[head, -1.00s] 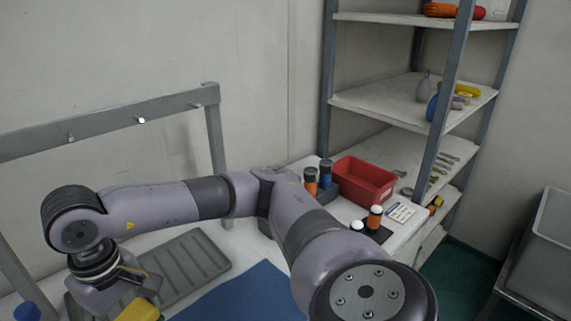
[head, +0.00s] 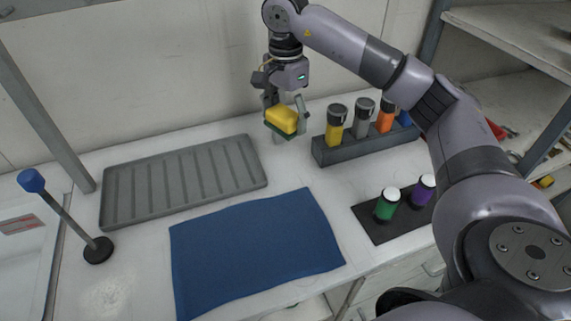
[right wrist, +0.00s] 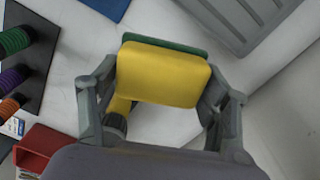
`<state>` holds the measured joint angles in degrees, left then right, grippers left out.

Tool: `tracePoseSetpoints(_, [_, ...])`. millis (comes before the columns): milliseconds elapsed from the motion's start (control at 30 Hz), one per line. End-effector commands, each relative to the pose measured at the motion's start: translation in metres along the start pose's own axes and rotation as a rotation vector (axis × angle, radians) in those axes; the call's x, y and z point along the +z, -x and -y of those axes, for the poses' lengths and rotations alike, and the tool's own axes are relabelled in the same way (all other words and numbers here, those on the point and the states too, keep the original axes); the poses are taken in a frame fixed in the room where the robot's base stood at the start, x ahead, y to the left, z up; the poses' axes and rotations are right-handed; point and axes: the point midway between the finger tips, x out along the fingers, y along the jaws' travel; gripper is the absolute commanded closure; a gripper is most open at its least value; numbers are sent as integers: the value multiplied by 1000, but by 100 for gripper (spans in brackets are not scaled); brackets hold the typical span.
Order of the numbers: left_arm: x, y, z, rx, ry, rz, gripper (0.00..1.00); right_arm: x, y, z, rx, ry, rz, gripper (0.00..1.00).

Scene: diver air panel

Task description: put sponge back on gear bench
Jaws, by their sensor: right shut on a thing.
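The sponge (head: 283,121), yellow with a green layer, is between the fingers of my right gripper (head: 284,112) near the back of the bench. The gripper is shut on it and points down. In the right wrist view the sponge (right wrist: 163,75) fills the space between both fingers, with its green edge showing at the far side. The white gear bench (head: 145,268) lies below. The sponge looks held a little above it, between the grey ribbed tray (head: 182,182) and the bottle rack; the exact gap is unclear. My left gripper is not in view.
The rack (head: 365,147) holds yellow, grey, orange and blue bottles just right of the sponge. A dark mat (head: 378,226) carries green and purple bottles. A blue cloth (head: 250,250) lies in front. A blue-topped stand (head: 65,218) is at left.

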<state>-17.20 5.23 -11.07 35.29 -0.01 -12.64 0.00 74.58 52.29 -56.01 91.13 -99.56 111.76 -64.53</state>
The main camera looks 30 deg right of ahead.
Motion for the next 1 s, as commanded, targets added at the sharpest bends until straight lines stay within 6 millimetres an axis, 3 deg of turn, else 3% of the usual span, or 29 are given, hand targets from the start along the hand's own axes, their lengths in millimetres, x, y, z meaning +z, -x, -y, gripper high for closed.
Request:
tracePoseSetpoints(100, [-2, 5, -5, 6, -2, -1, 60, 0, -32, -1, 5, 2, 0, 56])
tracePoseSetpoints(300, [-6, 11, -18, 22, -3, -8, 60, 0, -78, 0, 2, 3, 0, 56])
tracePoseSetpoints(633, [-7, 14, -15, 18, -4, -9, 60, 1, -107, 0, 0, 4, 0, 56])
tracePoseSetpoints(833, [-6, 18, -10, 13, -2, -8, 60, 1, -136, 0, 1, 5, 0, 56])
tracePoseSetpoints(1000, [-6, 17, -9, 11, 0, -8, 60, 1, -140, 1, -3, 5, 0, 56])
